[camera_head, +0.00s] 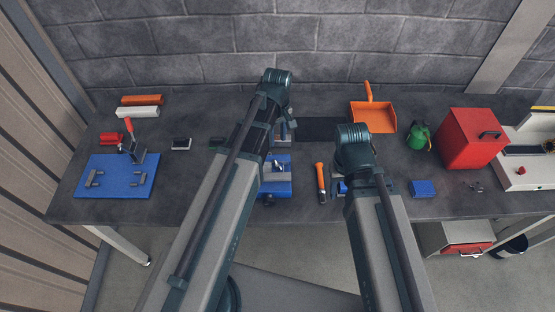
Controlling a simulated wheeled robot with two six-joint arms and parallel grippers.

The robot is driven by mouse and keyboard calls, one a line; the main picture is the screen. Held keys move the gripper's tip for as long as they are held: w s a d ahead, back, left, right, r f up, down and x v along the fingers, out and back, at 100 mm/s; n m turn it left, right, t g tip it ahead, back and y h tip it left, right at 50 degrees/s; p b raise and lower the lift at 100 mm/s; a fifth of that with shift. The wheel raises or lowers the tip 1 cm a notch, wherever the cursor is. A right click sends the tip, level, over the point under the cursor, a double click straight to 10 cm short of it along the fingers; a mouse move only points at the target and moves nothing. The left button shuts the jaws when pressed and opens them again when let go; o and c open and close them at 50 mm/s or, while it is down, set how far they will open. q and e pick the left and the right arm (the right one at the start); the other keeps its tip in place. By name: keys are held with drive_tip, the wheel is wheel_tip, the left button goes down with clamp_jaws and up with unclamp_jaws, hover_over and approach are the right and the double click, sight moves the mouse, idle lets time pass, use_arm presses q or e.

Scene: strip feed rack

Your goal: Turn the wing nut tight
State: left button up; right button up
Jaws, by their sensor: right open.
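A blue fixture (278,188) stands on the bench between my two arms, partly covered by my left arm. A small light metal part (279,164) sits on top of it; it may be the wing nut, but it is too small to tell. My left gripper (287,136) points down just behind the fixture, mostly hidden by its own wrist; its jaw state cannot be made out. My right gripper (338,183) is open and points down to the right of the fixture, largely hidden behind its arm. No contact with the fixture can be made out.
An orange-handled tool (321,182) lies between the fixture and my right gripper. A blue plate with a red-handled clamp (128,142) is at left. An orange dustpan (372,117), green container (418,136), red box (468,139) and blue block (422,188) are at right.

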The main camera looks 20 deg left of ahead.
sight(277, 163)
use_arm(q)
wheel_tip(277, 163, down, 13)
drive_tip(key=b, duration=1.3)
drive_tip(key=shift+f, duration=0.2)
clamp_jaws()
